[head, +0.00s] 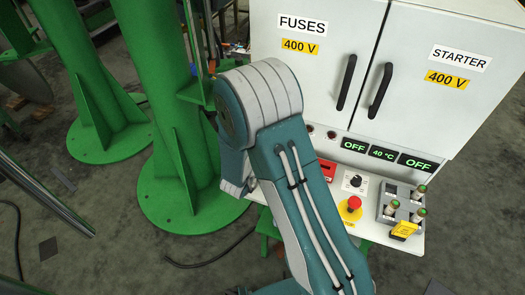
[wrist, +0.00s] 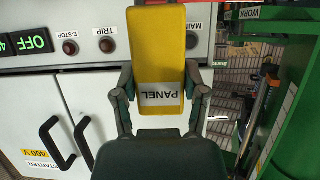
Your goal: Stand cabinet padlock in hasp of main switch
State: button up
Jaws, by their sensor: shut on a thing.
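The cabinet padlock (wrist: 160,50) is a yellow block with a white PANEL label, upside down in the wrist view. My gripper (wrist: 160,85) is shut on it, one finger on each side near its lower end. The padlock stands in front of the cabinet face, and I cannot see its shackle. A MAIN label (wrist: 197,25) shows just right of the padlock, with a dark round part (wrist: 191,41) below it. The main switch and its hasp are otherwise hidden or cannot be made out. In the head view my arm hides the gripper and padlock.
The white cabinet (head: 330,30) has black door handles (head: 380,90). Its front shelf carries a red emergency button (head: 354,203) and a grey block (head: 390,206) with several pegs and a yellow tag (head: 404,230). Green columns (head: 185,140) stand left. Green framework (wrist: 295,110) is close at right.

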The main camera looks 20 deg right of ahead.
jog(key=shift+f, duration=2.1)
jog(key=o, duration=1.3)
jog(key=v, duration=1.2)
